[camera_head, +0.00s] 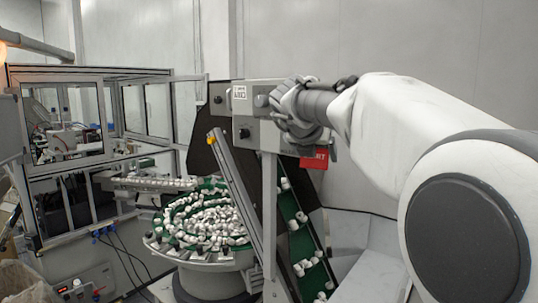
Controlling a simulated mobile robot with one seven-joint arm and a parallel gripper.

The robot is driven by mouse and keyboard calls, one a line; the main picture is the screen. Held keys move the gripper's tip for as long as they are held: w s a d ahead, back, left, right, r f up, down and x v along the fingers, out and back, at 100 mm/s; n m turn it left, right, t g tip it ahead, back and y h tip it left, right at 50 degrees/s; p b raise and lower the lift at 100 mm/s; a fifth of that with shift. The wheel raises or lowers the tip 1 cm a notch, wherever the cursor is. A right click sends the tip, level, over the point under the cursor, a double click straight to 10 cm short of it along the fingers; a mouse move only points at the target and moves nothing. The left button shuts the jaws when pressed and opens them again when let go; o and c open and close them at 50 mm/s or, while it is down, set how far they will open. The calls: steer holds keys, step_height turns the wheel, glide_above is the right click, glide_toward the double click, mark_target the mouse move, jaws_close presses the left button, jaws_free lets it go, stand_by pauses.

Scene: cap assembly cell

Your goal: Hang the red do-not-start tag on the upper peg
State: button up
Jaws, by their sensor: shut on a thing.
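The red tag (314,160) hangs just below my gripper (325,146), with part of its lettering readable and its upper edge hidden by the fingers. My gripper is shut on it, to the right of the grey box (254,130) on a post. The box's front carries a white label (239,92), and dark round knobs or pegs show on and beside it: one at the upper left (218,99), one lower down (244,133). I cannot tell which is the upper peg. My wrist hides the right part of the box.
A round feeder bowl (205,215) full of white caps stands below left. A green cleated conveyor (296,225) with caps rises behind the post (269,210). A framed glass machine enclosure (60,120) is at left. A plain wall stands behind.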

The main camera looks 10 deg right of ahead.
steer(key=shift+w+d+f+p, duration=0.25)
steer(key=shift+w+d, duration=0.45)
steer(key=shift+d, duration=0.2)
steer(key=shift+w+d+f+p, duration=0.25)
steer(key=shift+w+d, duration=0.45)
steer(key=shift+d, duration=0.2)
steer(key=shift+f, duration=0.15)
steer(key=o, duration=1.2)
